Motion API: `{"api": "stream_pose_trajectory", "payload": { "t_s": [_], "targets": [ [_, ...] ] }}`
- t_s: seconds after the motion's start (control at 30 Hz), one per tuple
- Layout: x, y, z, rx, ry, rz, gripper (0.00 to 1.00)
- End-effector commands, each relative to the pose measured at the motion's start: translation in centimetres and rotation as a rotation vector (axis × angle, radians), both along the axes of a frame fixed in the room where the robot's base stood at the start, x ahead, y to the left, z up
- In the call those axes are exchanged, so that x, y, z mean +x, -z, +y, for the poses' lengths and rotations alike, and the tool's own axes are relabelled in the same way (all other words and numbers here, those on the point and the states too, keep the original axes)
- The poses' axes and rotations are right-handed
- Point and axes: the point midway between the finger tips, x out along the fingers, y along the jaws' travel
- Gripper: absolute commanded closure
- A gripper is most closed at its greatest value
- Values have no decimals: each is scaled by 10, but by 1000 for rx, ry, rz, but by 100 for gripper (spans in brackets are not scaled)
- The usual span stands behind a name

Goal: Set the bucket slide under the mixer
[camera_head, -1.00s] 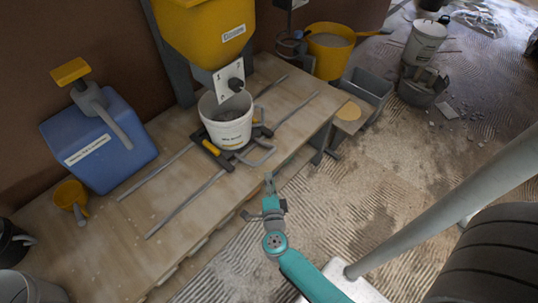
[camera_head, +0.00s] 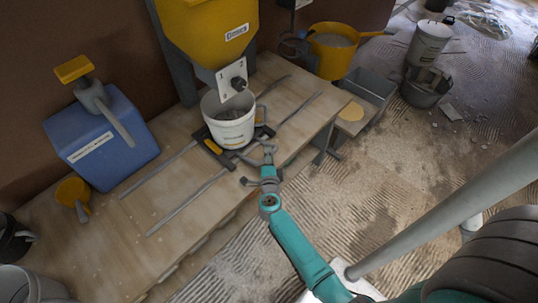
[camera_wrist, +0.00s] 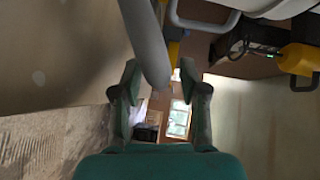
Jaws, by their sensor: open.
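The bucket slide (camera_head: 213,147) is a dark carriage with yellow grips and a grey loop handle, on two grey rails on the wooden bench. A white bucket (camera_head: 233,132) with grey contents stands upright on it, just below and in front of the yellow mixer (camera_head: 205,35); exact alignment with its outlet cannot be told. My gripper (camera_head: 268,152) is at the front of the slide, by its handle. In the wrist view, my gripper (camera_wrist: 163,88) is open, and a grey bar (camera_wrist: 145,40) reaches down between its fingers; contact cannot be told.
A blue canister (camera_head: 100,140) with a yellow-topped pump and a yellow scoop (camera_head: 72,192) are on the bench at left. A yellow tub (camera_head: 333,62) and a grey bin (camera_head: 372,88) stand beyond its right end. The ridged floor in front is mostly clear.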

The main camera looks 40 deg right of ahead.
Motion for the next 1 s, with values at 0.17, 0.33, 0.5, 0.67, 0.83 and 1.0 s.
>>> {"api": "stream_pose_trajectory", "payload": {
  "t_s": [0.17,0.33,0.5,0.67,0.83,1.0],
  "targets": [
    [3,1,-4,0,0,0,57],
    [3,1,-4,0,0,0,57],
    [3,1,-4,0,0,0,92],
    [3,1,-3,0,0,0,100],
    [3,1,-4,0,0,0,100],
    [3,1,-15,0,2,0,100]
  ]
}}
